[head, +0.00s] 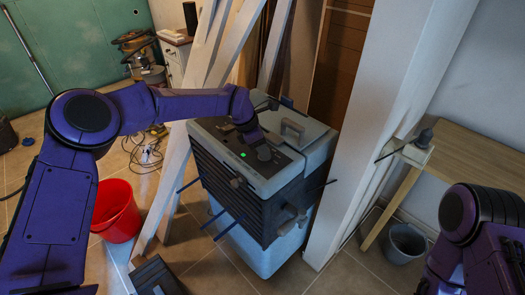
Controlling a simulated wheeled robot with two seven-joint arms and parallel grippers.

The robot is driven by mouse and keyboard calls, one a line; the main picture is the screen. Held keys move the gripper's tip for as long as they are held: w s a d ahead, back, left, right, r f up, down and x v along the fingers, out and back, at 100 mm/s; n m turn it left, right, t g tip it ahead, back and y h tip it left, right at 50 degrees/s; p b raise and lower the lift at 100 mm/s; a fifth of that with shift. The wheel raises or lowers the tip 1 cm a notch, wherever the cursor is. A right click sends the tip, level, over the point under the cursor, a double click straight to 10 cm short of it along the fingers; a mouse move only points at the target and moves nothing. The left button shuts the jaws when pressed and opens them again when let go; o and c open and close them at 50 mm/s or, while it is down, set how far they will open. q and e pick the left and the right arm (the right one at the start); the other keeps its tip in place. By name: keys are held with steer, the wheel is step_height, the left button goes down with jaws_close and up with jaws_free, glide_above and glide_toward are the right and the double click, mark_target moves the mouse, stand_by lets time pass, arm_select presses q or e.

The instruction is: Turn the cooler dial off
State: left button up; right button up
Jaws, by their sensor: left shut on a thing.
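The cooler (316,152) is a grey box with a dark slatted front, standing upright in the middle of the head view. Its top panel has a small lit green light (243,154). My left arm reaches in from the left, and my left gripper (263,151) is down at the top panel, just right of the green light. It is shut on the cooler dial, which is mostly hidden by the gripper, so its setting cannot be read. My right arm shows at the lower right, but its gripper is out of view.
White slanted beams (176,170) stand left of the cooler, and a thick white post (372,110) stands close on its right. A red bucket (116,212) is on the tiled floor at left. A wooden table (470,150) and grey bucket (404,243) are at right.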

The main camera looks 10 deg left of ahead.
arm_select(q)
steer(key=n+b, duration=0.2)
steer(key=b, duration=0.1)
steer(key=f+n+t+y+b, duration=0.1)
steer(key=n+b, duration=0.2)
steer(key=shift+s+d, duration=0.1)
steer(key=shift+s, duration=0.1)
steer(key=shift+n+t+y+b, duration=0.4)
steer(key=shift+n+b, duration=0.25)
steer(key=shift+n, duration=0.35)
steer(key=n+b, duration=0.1)
steer(key=n, duration=0.1)
steer(key=n+y+b, duration=0.1)
steer(key=n, duration=0.1)
steer(key=shift+s+d+r+t+y+b, duration=0.1)
steer(key=shift+d+t+y+b, duration=0.1)
steer(key=shift+t+y+b, duration=0.15)
steer(key=shift+d+n+y+b, duration=0.1)
steer(key=shift+n+y+b, duration=0.6)
steer(key=shift+n, duration=1.3)
steer(key=o, duration=1)
steer(key=shift+r, duration=0.1)
steer(key=shift+o, duration=0.2)
steer(key=shift+r, duration=0.15)
steer(key=v, duration=1)
steer(key=shift+r+b, duration=0.2)
steer(key=shift+b, duration=0.1)
